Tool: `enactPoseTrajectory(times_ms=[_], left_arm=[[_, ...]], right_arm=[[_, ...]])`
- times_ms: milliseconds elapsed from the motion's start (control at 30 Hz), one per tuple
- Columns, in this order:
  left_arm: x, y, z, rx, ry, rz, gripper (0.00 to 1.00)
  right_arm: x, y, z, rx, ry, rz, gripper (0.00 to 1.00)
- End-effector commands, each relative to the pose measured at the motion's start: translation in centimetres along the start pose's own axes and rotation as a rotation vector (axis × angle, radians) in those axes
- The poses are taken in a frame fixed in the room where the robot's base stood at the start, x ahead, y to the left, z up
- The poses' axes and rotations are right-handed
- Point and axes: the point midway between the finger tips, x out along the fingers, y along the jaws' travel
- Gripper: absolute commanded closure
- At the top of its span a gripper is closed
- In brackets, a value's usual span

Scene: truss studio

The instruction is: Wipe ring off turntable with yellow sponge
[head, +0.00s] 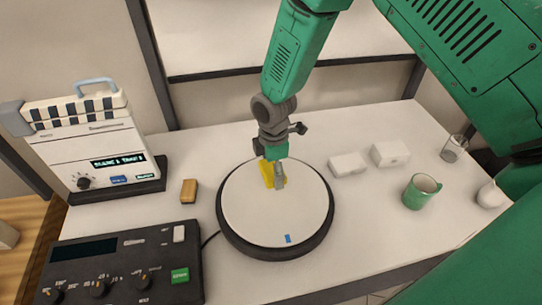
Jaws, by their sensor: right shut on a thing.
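The turntable (250,217) is a round white disc with a dark rim, standing in the middle of the white table. My right gripper (275,178) is over the disc's upper middle, pointing down. It is shut on the yellow sponge (266,174), which is at or just above the disc surface; I cannot tell whether it touches. The gripper hides part of the sponge and the disc under it. A small blue mark (288,238) is on the disc near its front edge. I make out no clear ring on the visible white surface. My left gripper is not in view.
A tan block (189,191) lies left of the turntable. A dark control box (120,265) and a white device (98,150) stand at the left. White boxes (347,165) (390,154), a green mug (421,191) and a glass (454,148) stand at the right.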

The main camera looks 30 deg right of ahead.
Motion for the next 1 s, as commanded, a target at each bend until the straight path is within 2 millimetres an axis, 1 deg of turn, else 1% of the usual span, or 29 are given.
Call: enactPoseTrajectory(times_ms=[33, 100, 267, 567, 1000], left_arm=[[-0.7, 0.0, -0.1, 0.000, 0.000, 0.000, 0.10], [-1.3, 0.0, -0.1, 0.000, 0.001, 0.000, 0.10], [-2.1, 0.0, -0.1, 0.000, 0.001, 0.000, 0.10], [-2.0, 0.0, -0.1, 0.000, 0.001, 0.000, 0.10], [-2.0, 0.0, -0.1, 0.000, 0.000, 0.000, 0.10]], right_arm=[[-0.8, 0.0, 0.0, 0.001, 0.001, 0.000, 0.51], [-1.4, -0.1, -0.1, 0.002, 0.001, 0.000, 0.51], [-2.5, -0.4, -0.4, 0.003, -0.001, 0.000, 0.51], [-2.5, -0.4, -0.8, 0.004, -0.004, 0.001, 0.51], [-2.4, -0.3, -0.3, 0.004, 0.001, 0.000, 0.51]])
